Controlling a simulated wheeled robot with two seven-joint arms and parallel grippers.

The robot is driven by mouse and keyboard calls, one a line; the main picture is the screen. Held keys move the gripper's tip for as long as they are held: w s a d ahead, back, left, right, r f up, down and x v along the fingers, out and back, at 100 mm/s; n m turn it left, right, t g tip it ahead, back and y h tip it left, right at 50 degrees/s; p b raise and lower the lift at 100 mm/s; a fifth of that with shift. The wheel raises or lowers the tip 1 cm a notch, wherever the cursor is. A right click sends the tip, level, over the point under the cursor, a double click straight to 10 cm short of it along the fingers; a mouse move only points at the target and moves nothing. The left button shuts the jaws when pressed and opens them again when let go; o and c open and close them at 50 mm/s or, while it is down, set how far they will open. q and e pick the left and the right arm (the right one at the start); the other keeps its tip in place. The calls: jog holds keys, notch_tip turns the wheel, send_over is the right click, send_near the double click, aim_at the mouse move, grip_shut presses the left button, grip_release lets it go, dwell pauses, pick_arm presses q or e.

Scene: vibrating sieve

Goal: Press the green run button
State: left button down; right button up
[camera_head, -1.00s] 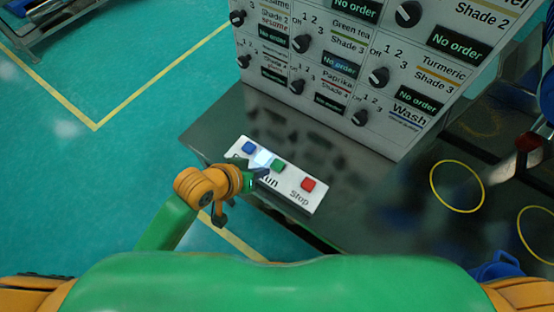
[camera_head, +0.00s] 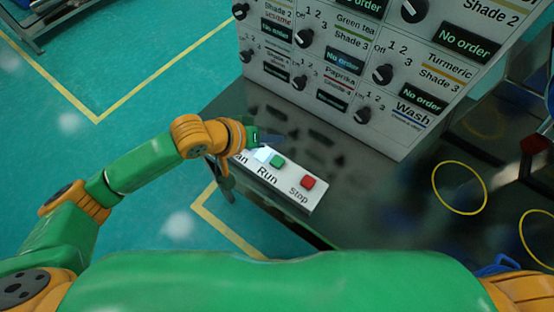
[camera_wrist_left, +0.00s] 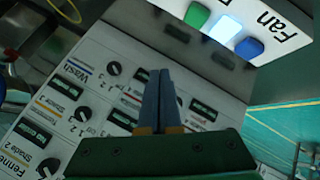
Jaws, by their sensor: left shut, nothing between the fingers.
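The green run button (camera_head: 277,160) sits on a white button box (camera_head: 292,190), above the word "Run" and left of the red stop button (camera_head: 307,183). It also shows at the top of the left wrist view (camera_wrist_left: 197,15). A pale lit button (camera_head: 262,154) is beside it. My left gripper (camera_head: 276,140) is shut and empty, just past the box's far edge, apart from the green button in the picture. Its closed fingers also show in the left wrist view (camera_wrist_left: 158,78). My right gripper is out of view.
A blue button (camera_wrist_left: 249,47) is hidden in the head view by my gripper. The box lies on a dark metal table (camera_head: 370,200). A white upright panel (camera_head: 395,130) with knobs and "No order" displays stands behind. Yellow circles (camera_head: 459,188) mark the table's right side.

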aim_at(274, 164)
pick_arm(q)
notch_tip(274, 164, down, 8)
jog(key=b, duration=0.7)
jog(key=shift+r, duration=0.2)
jog(key=shift+f, duration=0.35)
jog(key=shift+f, duration=0.1)
dwell(1.0)
jog(key=shift+f, duration=0.25)
jog(key=shift+f, duration=0.5)
dwell(0.6)
jog(key=shift+r, duration=0.1)
jog(key=shift+r+p, duration=0.8)
jog(key=shift+p, duration=0.25)
